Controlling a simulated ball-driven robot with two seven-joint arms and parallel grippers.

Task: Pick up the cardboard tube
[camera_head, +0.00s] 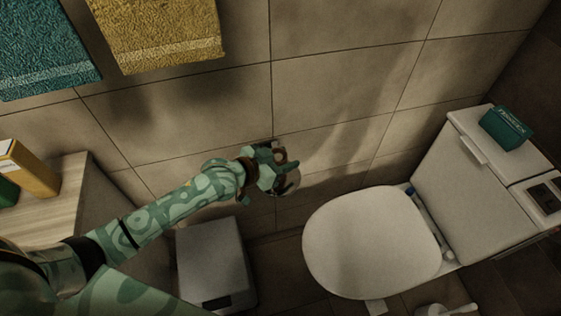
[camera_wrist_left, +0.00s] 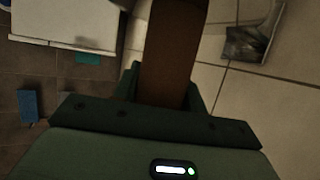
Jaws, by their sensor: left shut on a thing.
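The cardboard tube (camera_wrist_left: 175,50) is a plain brown cylinder that runs up the middle of the left wrist view. My left gripper (camera_wrist_left: 163,95) is shut on it, with a dark finger on each side. In the head view my left gripper (camera_head: 274,170) is at the tiled wall, to the left of the toilet. There the gripper hides most of the tube, and I cannot tell whether the tube still touches a wall holder. My right gripper is not in view.
The toilet (camera_head: 372,240) with its lid down stands to the right. A grey-white bin (camera_head: 213,258) stands below my left forearm. A wooden counter (camera_head: 62,205) with a yellow box (camera_head: 28,170) is at the left. Teal (camera_head: 40,50) and yellow (camera_head: 158,32) towels hang above.

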